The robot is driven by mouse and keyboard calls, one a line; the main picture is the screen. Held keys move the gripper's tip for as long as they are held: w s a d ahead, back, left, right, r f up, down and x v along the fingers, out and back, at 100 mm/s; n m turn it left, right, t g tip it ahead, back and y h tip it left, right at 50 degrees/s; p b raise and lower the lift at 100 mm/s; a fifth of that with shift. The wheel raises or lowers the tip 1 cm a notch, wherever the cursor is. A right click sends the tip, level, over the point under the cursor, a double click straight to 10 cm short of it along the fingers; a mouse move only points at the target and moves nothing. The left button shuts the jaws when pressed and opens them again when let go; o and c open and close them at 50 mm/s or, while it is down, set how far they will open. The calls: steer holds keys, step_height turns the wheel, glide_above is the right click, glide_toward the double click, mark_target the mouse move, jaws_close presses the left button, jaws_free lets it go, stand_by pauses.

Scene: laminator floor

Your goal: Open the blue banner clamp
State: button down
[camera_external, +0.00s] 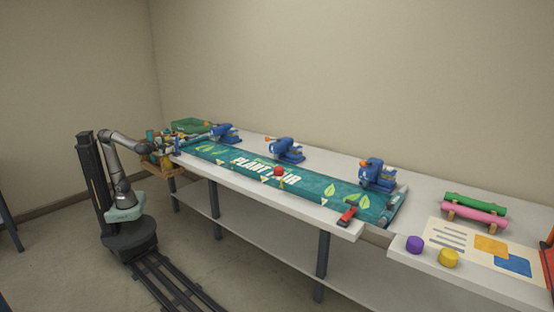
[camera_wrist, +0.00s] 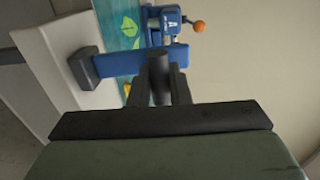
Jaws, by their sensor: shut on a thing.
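The blue banner clamp (camera_wrist: 135,61) crosses the wrist view as a blue bar with a dark block (camera_wrist: 85,67) at its left end. It lies over the edge of the teal banner (camera_wrist: 119,22). A dark round handle stands at the bar's right part. My gripper (camera_wrist: 160,85) is shut on that handle, with one finger on each side. In the external view my gripper (camera_external: 174,146) is at the left end of the table; the blue clamp is too small and crowded there to make out. The "PLANT FAIR" banner (camera_external: 310,185) lies flat along the table.
Several blue devices with orange knobs (camera_external: 285,150) stand along the table's back. A red clamp (camera_external: 347,215) sits at the front right corner. A wooden crate (camera_external: 160,162) and a green bin (camera_external: 190,126) crowd the left end. The front floor is open around my rail.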

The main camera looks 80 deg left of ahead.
steer(key=shift+f, duration=0.1)
steer(key=c, duration=1.4)
jaws_free()
steer(key=shift+s, duration=0.1)
steer(key=p+v, duration=0.3)
steer(key=v, duration=1.4)
steer(key=shift+p, duration=0.4)
steer(key=shift+d, duration=0.15)
